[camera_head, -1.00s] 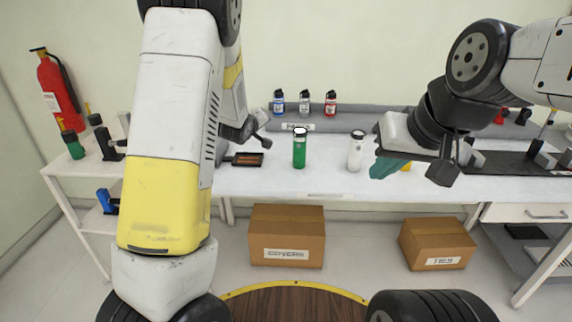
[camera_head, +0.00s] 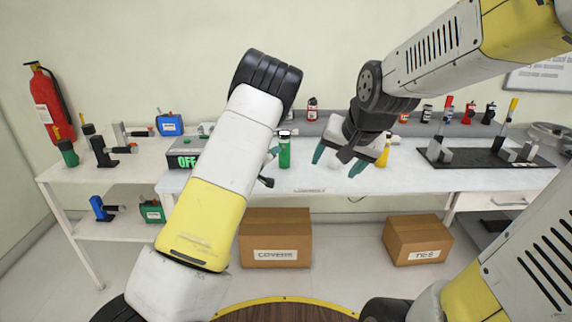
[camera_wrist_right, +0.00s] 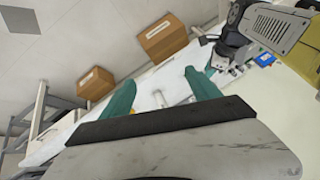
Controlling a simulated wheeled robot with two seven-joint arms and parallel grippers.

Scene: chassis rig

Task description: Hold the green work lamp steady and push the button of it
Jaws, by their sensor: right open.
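The green work lamp (camera_head: 285,152) stands upright on the white bench, with a white cap on top. My left gripper (camera_head: 270,166) is just left of it, mostly hidden behind my left forearm; a bit of teal finger shows close to the lamp, and contact is unclear. My right gripper (camera_head: 341,163) is open to the right of the green lamp, fingers pointing down over a white lamp (camera_head: 335,161), which is partly hidden. In the right wrist view its two teal fingers (camera_wrist_right: 157,97) are spread apart, with pale objects beyond and between them.
A box reading OFF (camera_head: 187,161) is on the bench left of my left arm. A yellow object (camera_head: 383,156) stands right of the right gripper. A dark tool tray (camera_head: 470,154) lies farther right. Cardboard boxes (camera_head: 275,226) sit under the bench.

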